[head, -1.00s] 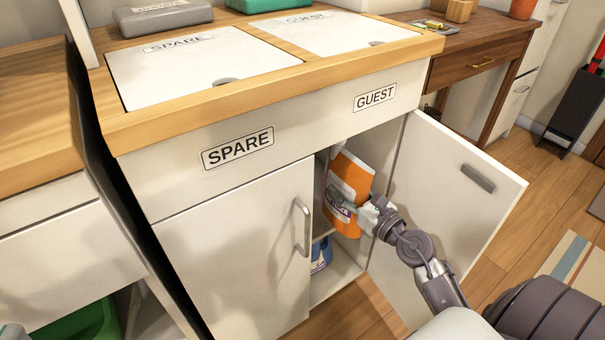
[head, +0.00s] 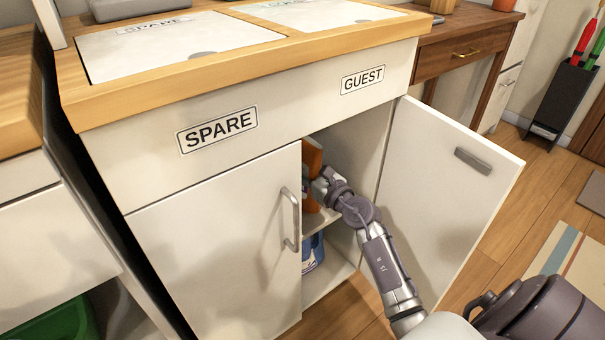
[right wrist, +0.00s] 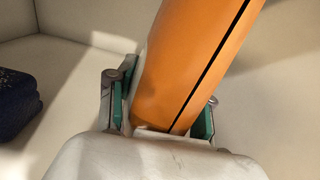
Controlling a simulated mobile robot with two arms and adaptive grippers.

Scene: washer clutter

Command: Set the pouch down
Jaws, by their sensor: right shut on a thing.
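The orange pouch (head: 311,165) is inside the open right-hand compartment of the cabinet, partly hidden by the cabinet front and my gripper. My right gripper (head: 318,190) reaches in through the doorway and is shut on the pouch. In the right wrist view the pouch (right wrist: 192,65) stands between the two green-padded fingers (right wrist: 160,108). A shelf (head: 322,219) shows just below the gripper; whether the pouch touches it I cannot tell. My left gripper is not in view.
The right cabinet door (head: 440,190) stands open beside my arm. The left door (head: 225,250) is closed. A blue container (head: 312,253) stands below the shelf. A dark blue item (right wrist: 15,103) lies left of the pouch in the wrist view, with bare surface between.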

